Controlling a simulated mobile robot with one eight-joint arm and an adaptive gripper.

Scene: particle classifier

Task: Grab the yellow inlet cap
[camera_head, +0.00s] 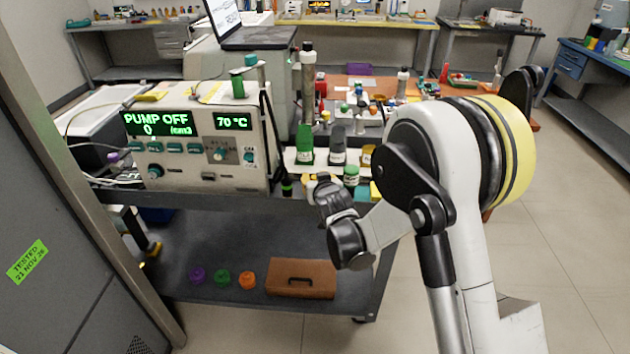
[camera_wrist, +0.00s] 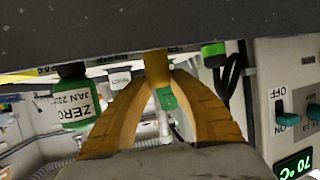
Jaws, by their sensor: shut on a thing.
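In the wrist view, the two yellow-orange fingers of my gripper (camera_wrist: 157,80) curve in and meet on a short yellow-brown cylinder, which looks like the yellow inlet cap (camera_wrist: 156,62). The cap's upper end runs up to a dark grey surface, so I cannot tell whether it is still attached there. In the head view, my gripper (camera_head: 310,186) is at the cart's front edge, below the bottles; the cap is too small to make out there. A green cap (camera_wrist: 213,50) sits beside the held cap, apart from my fingers.
The pump unit (camera_head: 200,145) reads PUMP OFF and 70 °C, left of my gripper. Green, black and yellow bottles stand behind it; a green-capped one (camera_head: 351,175) is close on its right. The cart's lower shelf (camera_head: 225,250) holds purple, green and orange caps and a brown case (camera_head: 301,279).

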